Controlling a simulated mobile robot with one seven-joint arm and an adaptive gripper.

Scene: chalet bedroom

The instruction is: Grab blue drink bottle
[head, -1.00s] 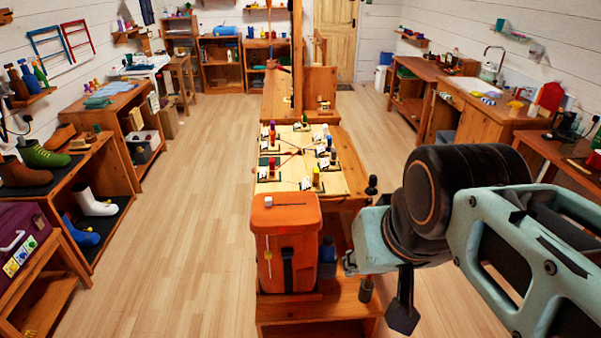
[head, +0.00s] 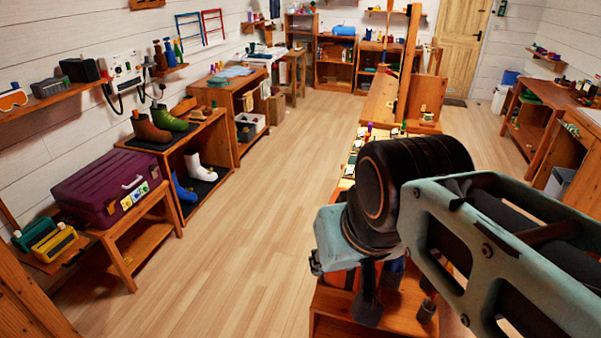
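A blue object (head: 393,274) shows in part beside the orange backpack (head: 341,279), on the low wooden bench; it looks like the bottle seen upright at the pack's right side earlier. My arm hides most of it and much of the pack. My gripper (head: 367,305) hangs in front of them in the picture, with one dark finger pointing down. The other finger is not clear, so its opening cannot be told. Several slim bottles (head: 169,52), one of them bluish, stand on a small wall shelf at the left.
Open wooden floor (head: 250,220) lies left of the bench (head: 335,325). Along the left wall stand a purple case (head: 105,190) on a stand, a boot rack (head: 212,205) and desks. A small dark cup (head: 427,310) stands on the bench near my arm.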

